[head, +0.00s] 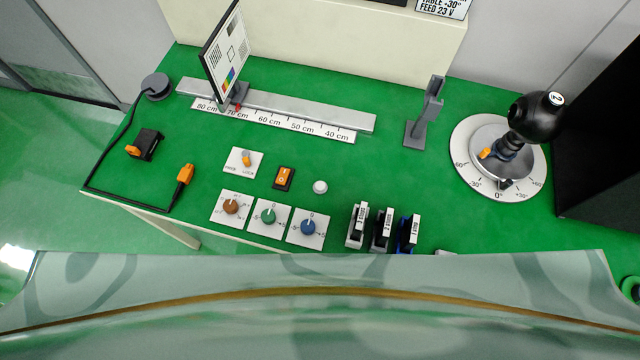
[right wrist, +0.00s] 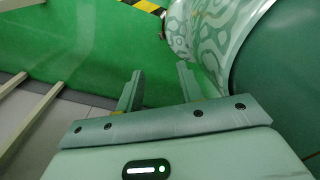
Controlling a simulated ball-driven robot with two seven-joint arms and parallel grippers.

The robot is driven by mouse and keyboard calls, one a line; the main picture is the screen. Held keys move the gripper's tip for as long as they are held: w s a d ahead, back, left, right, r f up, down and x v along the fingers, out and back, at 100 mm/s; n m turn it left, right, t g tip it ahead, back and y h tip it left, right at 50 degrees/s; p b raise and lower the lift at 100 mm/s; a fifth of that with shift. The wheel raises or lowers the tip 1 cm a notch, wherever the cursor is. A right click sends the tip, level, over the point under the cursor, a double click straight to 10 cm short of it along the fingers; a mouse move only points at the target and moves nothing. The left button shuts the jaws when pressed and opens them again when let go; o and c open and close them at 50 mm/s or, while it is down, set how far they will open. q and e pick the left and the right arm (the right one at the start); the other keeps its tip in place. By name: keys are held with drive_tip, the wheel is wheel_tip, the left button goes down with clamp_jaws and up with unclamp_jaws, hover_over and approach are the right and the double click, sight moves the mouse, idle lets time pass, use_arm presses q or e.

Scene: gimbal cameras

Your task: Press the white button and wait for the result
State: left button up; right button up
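The white button (head: 320,186) is a small round knob on the green table, right of the orange rocker switch (head: 284,178) and above the blue dial (head: 308,227). Nothing touches it. Neither gripper shows in the head view. In the right wrist view my right gripper (right wrist: 158,88) has its two fingers apart with nothing between them. It is over the green floor beside my own body, away from the button. My left gripper is out of view.
Brown (head: 231,207) and green (head: 268,216) dials, a toggle plate (head: 243,160) and several upright cards surround the button. A rail (head: 290,108) carries a test chart (head: 228,55). A black camera (head: 535,117) stands on a round turntable (head: 463,160). A cable with an orange plug (head: 184,174) lies left.

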clamp_jaws()
idle(1.5)
